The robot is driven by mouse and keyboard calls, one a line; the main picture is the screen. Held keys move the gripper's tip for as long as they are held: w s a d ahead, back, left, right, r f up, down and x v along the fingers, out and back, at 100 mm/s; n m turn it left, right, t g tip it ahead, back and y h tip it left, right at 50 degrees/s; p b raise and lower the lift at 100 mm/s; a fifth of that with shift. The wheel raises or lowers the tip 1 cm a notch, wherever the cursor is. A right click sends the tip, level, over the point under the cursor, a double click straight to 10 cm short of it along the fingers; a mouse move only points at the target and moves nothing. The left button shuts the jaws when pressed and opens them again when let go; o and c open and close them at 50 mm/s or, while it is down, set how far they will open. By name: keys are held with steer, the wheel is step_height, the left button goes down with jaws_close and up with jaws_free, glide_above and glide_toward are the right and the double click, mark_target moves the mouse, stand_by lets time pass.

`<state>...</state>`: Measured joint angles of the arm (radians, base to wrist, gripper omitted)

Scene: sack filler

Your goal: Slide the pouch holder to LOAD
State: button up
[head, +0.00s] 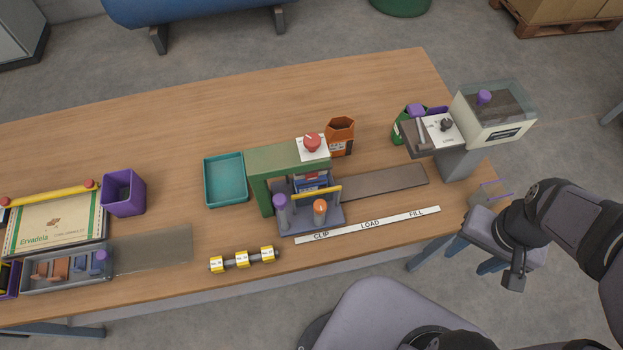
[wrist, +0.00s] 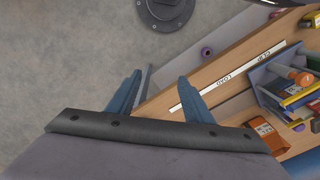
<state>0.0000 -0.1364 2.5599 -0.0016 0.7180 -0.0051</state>
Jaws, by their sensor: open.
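The pouch holder (head: 334,214) is a grey carriage with a purple post, an orange-topped post and a yellow bar. It stands by the CLIP end of the white label strip (head: 392,220), partly under the green frame (head: 262,190). The strip reads CLIP, LOAD, FILL from left to right. In the wrist view the holder (wrist: 268,88) is at the right, with the strip (wrist: 232,76) beside it. My gripper (head: 472,257) is open and empty off the table's front right edge, well apart from the holder. Its blue fingers show in the wrist view (wrist: 160,90).
A dark flat track (head: 385,182) runs right from the holder and looks clear. The filling machine (head: 490,118) stands at the right end. An orange container (head: 341,136) is behind the frame, a teal tray (head: 226,180) left of it. Yellow-marked weights (head: 242,259) lie in front.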

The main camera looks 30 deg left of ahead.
steer(key=shift+c, duration=0.5)
steer(key=w+a+r+n+b, duration=0.1)
steer(key=w+a+n, duration=0.1)
steer(key=a, duration=0.3)
steer(key=w+a+r+n, duration=0.1)
steer(key=w+a+r, duration=0.1)
steer(key=a, duration=0.3)
step_height(320, 180, up, 6)
steer(key=n+b, duration=0.2)
steer(key=n, duration=0.6)
glide_above(280, 200)
steer(key=shift+f+p, duration=0.85)
steer(key=shift+f, duration=2.8)
